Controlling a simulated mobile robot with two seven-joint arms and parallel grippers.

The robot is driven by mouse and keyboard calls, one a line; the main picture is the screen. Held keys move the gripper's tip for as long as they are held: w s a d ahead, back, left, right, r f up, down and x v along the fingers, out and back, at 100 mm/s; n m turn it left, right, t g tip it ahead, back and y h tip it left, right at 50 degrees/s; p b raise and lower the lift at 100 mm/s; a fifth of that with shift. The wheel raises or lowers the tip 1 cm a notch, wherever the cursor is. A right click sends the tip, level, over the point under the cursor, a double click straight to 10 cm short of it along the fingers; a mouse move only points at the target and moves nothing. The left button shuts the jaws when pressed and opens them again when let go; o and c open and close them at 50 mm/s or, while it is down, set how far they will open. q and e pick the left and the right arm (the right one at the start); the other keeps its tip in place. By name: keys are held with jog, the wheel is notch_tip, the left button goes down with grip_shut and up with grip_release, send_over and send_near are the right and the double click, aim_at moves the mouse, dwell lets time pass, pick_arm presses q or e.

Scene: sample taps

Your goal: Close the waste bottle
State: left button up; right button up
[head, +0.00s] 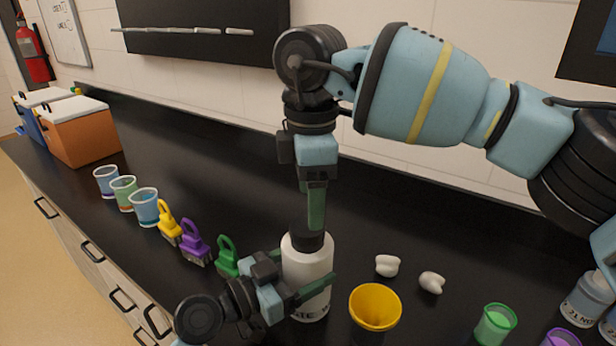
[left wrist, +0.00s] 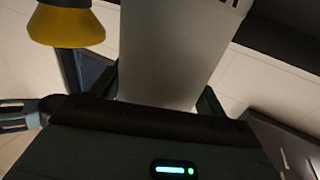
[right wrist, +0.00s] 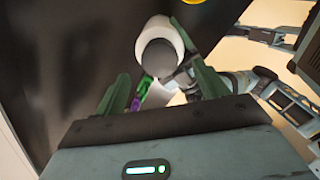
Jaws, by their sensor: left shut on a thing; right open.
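The waste bottle (head: 306,268) is white with a dark cap (head: 308,241) on its top and stands upright on the black bench. My left gripper (head: 308,291) is shut around the bottle's body from the front left; the left wrist view shows the white body (left wrist: 172,55) between its fingers. My right gripper (head: 316,222) points straight down over the bottle's top, fingers open. In the right wrist view the round cap (right wrist: 160,59) lies between and beyond the open fingertips. Whether the fingers touch the cap, or how tightly it sits, I cannot tell.
A yellow funnel (head: 375,307) stands just right of the bottle, with two white lumps (head: 387,265) (head: 432,282) behind it. Colored clips (head: 228,257) and several cups (head: 145,207) line the left. A green cup (head: 494,325) is at the right. The bench behind the bottle is clear.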

jog(key=n, duration=0.5)
jog(key=shift+r, duration=0.2)
jog(key=n, duration=0.4)
jog(key=shift+a+r+n, duration=0.1)
jog(key=shift+r+n, duration=0.05)
jog(key=shift+n, duration=0.15)
jog(key=n, duration=0.6)
jog(key=shift+r, duration=0.25)
jog(key=n, duration=0.4)
jog(key=shift+r, duration=0.15)
jog(key=n, duration=0.5)
jog(key=shift+r, duration=0.15)
jog(key=n, duration=0.6)
jog(key=shift+a+r, duration=0.1)
jog(key=shift+r, duration=0.1)
jog(key=n, duration=0.4)
jog(key=shift+r+n, duration=0.15)
jog(key=shift+n, duration=0.15)
jog(key=n, duration=0.6)
jog(key=shift+r, duration=0.2)
